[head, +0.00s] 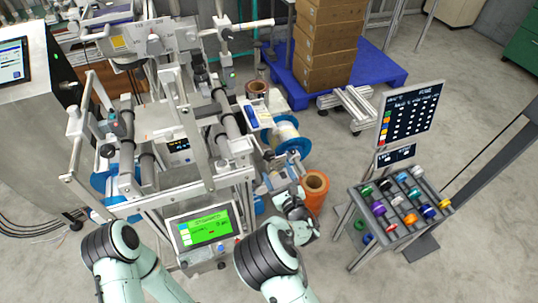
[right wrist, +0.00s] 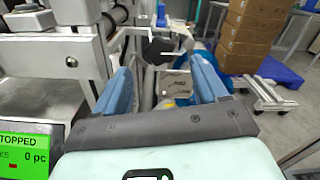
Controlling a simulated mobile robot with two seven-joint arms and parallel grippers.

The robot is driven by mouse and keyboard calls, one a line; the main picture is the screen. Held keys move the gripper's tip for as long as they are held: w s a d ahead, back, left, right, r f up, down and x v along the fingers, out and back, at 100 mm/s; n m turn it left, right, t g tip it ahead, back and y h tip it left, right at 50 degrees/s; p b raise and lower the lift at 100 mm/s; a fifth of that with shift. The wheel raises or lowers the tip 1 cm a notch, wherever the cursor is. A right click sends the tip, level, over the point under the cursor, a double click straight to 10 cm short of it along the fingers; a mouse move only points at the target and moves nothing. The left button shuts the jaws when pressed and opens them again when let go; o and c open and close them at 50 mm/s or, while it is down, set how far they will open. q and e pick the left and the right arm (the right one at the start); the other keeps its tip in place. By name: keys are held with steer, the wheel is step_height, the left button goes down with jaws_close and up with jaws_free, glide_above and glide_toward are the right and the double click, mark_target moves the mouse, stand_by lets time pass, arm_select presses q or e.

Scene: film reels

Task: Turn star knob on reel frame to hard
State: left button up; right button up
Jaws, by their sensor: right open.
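A black knob-like part (right wrist: 160,50), probably the star knob, shows in the right wrist view on the reel frame, just beyond and between my fingertips. Its lobes and any setting marks are too small to read. A grey plate (right wrist: 174,86) with a small dark marking shows below it. My right gripper (right wrist: 162,78) is open, with its two blue fingers spread and nothing held between them. In the head view my right gripper (head: 278,180) is at the right side of the reel frame (head: 205,180), beside an orange roll. My left arm shows at lower left, but its gripper is out of view.
A screen with a green panel (head: 208,228) stands at the machine's front. An orange roll (head: 316,185) and a white-and-blue reel (head: 286,135) are close to my right gripper. A rack of coloured spools (head: 384,222) stands at right. Stacked cartons (head: 325,45) sit on a blue pallet behind.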

mark_target(270, 157)
steer(key=x, duration=0.9)
steer(key=shift+f, duration=0.1)
steer(key=shift+s, duration=0.1)
